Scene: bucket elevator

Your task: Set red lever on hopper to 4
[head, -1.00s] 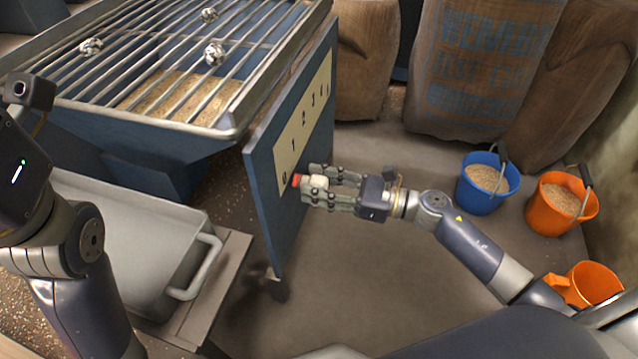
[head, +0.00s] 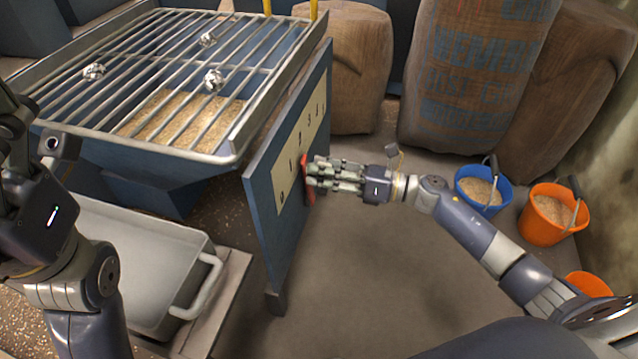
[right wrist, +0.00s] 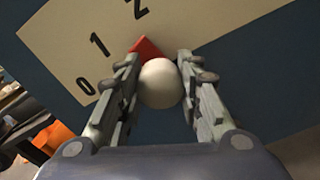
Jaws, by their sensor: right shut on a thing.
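The red lever (head: 305,160) sits on the blue side panel of the hopper (head: 262,185). Its white round knob (right wrist: 160,84) and red tip (right wrist: 147,47) show in the right wrist view. The tip points between 1 and 2 on the cream number scale (head: 303,132). My right gripper (head: 314,178) is shut on the lever's knob, with one finger on each side. My left gripper (head: 14,125) is at the left edge in the head view, away from the lever, and its fingertips are not clear.
A metal grate (head: 175,75) with several crumpled balls covers the hopper. A grey tray (head: 130,250) stands below it. Sacks (head: 470,75) stand at the back. A blue bucket (head: 483,190) and orange buckets (head: 540,228) stand at right. The floor before the panel is clear.

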